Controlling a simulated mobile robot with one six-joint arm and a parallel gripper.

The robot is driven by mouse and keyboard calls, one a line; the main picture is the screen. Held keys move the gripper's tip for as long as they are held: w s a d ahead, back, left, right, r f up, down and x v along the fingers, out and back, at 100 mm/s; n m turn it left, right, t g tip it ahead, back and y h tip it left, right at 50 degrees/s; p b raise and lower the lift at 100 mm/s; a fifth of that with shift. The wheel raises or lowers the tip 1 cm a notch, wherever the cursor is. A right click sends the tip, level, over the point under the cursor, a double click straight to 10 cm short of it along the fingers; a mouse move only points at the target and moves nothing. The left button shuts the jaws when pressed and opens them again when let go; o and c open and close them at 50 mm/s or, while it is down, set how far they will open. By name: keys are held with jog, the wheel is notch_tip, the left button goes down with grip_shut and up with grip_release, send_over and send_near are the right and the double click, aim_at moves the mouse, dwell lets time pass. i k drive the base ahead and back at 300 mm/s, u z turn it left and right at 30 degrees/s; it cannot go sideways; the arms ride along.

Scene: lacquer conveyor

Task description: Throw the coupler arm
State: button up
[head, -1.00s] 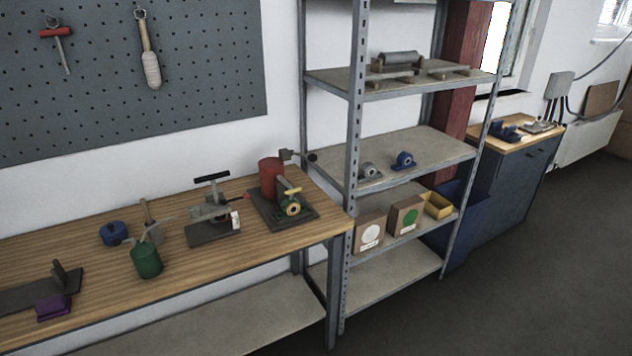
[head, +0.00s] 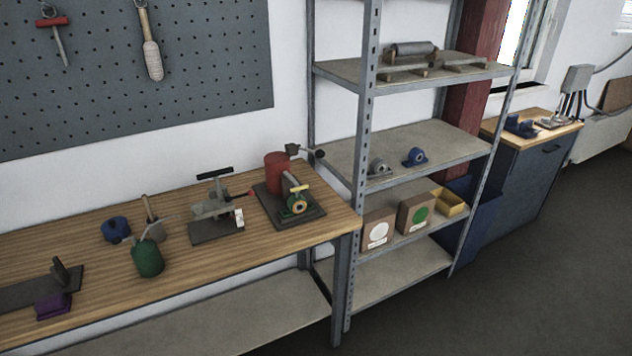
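No part is marked as the coupler arm, so I cannot tell for sure which one it is. A small grey block with a short lever ending in a dark knob (head: 320,154) shows behind the bench's right end, near the shelf post. In front of it, a red cylinder (head: 277,173) and a green-and-yellow round fitting (head: 295,204) stand on a dark base plate (head: 314,216). To their left is a clamp-like device (head: 211,207) with a black T-handle and a red-tipped lever. My gripper is not in view.
The wooden bench (head: 190,263) also holds a blue round part (head: 116,229), a green can (head: 149,259) and a purple block (head: 54,305). A metal shelf unit (head: 366,120) adjoins its right end. A dark blue cabinet (head: 535,185) stands farther right. The grey floor (head: 530,290) at right is clear.

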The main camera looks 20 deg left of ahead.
aim_at(298, 187)
jog(key=z, duration=0.1)
jog(key=k, duration=1.15)
jog(key=u, duration=4.05)
jog(key=i, duration=0.1)
jog(key=z, duration=2.4)
jog(key=i, duration=1)
jog(key=u, duration=0.05)
